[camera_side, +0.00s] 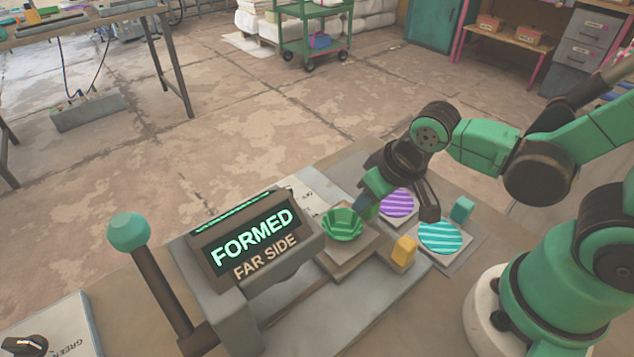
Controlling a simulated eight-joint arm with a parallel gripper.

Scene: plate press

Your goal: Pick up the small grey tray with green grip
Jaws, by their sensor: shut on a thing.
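My gripper (372,198) reaches down at the middle right, between a green formed dish (342,225) and a purple striped disc (397,203). Its fingertips are shut on a small green grip (365,208) beside the green dish. The fingers hide part of this grip, and I cannot tell clearly which tray it belongs to. The green dish sits on a small square grey-brown tray (357,250) at the press. I cannot tell whether this tray is clear of the surface under it.
The press display (253,240) reads "FORMED FAR SIDE". A lever with a teal knob (129,231) stands left. A yellow block (403,251) stands near the green dish. A teal striped disc (440,237) lies on a grey tray by a teal block (461,209).

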